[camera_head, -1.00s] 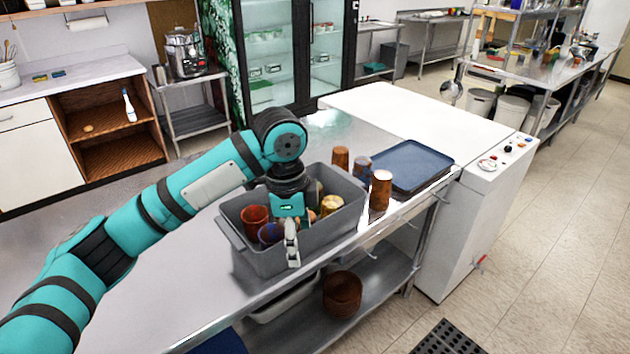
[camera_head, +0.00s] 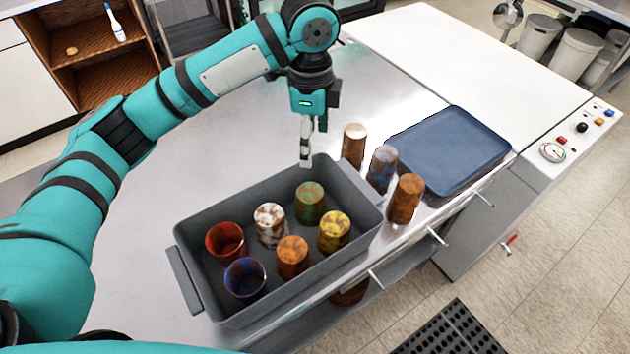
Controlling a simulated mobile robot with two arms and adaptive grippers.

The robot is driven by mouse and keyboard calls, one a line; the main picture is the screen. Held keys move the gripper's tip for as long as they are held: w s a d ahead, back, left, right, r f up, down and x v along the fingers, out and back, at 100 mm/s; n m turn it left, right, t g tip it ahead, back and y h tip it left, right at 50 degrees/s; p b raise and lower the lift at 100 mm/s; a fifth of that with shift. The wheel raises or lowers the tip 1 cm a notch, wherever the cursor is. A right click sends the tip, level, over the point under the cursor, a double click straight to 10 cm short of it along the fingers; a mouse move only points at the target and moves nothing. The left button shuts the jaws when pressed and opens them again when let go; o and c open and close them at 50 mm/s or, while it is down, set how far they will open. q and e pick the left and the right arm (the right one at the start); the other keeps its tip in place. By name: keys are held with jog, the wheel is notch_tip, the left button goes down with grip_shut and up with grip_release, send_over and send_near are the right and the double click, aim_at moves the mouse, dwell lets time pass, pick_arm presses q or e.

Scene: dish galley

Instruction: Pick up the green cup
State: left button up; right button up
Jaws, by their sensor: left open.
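The green cup (camera_head: 310,203) stands upside down in the grey bin (camera_head: 185,262), near the bin's far right part. A white-and-brown cup (camera_head: 270,224) is to its left and a yellow cup (camera_head: 334,232) is in front of it on the right. My left gripper (camera_head: 307,160) points down above the bin's far edge, just behind the green cup in the picture. It is open and holds nothing. Its fingers are seen nearly edge-on. My right gripper is not in view.
The bin also holds an orange cup (camera_head: 292,257), a red cup (camera_head: 225,242) and a blue cup (camera_head: 245,278). Three cups, one of them brown (camera_head: 354,147), stand right of the bin beside a blue tray (camera_head: 452,150). The steel counter (camera_head: 150,225) is clear at left.

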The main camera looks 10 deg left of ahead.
aim_at(310, 192)
pick_arm(q)
jog(key=f, duration=0.2)
jog(key=s+f+p, duration=0.1)
jog(key=f, duration=0.3)
jog(key=shift+s+f+p, duration=0.25)
jog(key=shift+f+p, duration=0.05)
jog(key=shift+f, duration=0.1)
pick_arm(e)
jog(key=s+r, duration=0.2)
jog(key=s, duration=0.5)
pick_arm(q)
jog(key=f, duration=0.3)
jog(key=shift+w, duration=0.3)
jog(key=shift+f+p, duration=0.35)
jog(key=shift+f, duration=0.15)
jog(key=shift+s+f, duration=0.1)
jog(key=shift+f, duration=0.2)
notch_tip(310, 192, down, 4)
jog(key=shift+a+r+p, duration=0.1)
jog(key=shift+r+p, duration=0.05)
jog(key=shift+p, duration=0.8)
jog(key=shift+f, duration=0.5)
jog(key=c, duration=1)
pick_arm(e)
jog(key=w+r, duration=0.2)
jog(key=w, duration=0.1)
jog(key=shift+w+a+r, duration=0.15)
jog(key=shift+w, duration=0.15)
pick_arm(q)
jog(key=shift+r, duration=0.1)
